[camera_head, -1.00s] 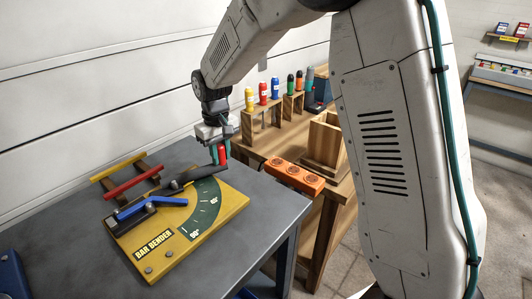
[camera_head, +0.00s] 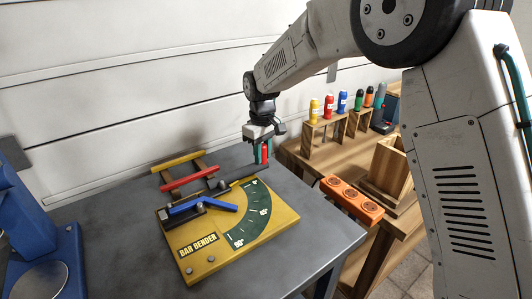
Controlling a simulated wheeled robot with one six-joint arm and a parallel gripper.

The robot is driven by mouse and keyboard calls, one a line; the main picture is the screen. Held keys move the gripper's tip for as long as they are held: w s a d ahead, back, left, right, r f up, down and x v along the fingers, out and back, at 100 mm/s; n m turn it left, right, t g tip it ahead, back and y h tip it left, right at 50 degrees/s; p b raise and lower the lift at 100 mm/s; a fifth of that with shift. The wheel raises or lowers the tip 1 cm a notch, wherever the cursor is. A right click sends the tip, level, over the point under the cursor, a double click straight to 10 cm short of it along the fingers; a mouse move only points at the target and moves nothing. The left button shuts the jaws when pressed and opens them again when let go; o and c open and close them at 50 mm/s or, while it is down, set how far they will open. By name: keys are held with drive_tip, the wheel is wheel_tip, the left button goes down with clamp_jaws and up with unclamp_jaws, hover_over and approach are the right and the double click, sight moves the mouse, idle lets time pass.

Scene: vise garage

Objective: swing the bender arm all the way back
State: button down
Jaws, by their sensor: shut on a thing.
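The bar bender is a yellow plate (camera_head: 277,224) lying on the grey bench, with a green angle dial (camera_head: 250,222). Its dark bender arm (camera_head: 232,184) runs from the pivot toward the back right, past the dial's far end. An upright red handle (camera_head: 265,153) stands at the arm's outer end. My gripper (camera_head: 263,154) points down and is shut on this handle, its teal fingers on either side. A bent blue bar (camera_head: 201,207) lies at the pivot. The arm's inner end is partly hidden behind the bar.
A rack with a yellow bar (camera_head: 178,161) and a red bar (camera_head: 190,179) stands close behind the bender. A blue machine (camera_head: 45,235) stands at left. An orange block (camera_head: 352,200) and bottles on wooden stands occupy the wooden table at right. The white wall is behind.

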drive_tip(key=shift+w+a+r, duration=0.1)
drive_tip(key=shift+w+a, duration=0.05)
drive_tip(key=shift+a, duration=0.05)
drive_tip(key=c, duration=1.2)
unclamp_jaws()
drive_tip(key=shift+a, duration=0.1)
drive_tip(key=shift+o, duration=0.2)
drive_tip(key=shift+d, duration=0.2)
wheel_tip(320, 180, up, 8)
drive_tip(key=shift+f, duration=0.15)
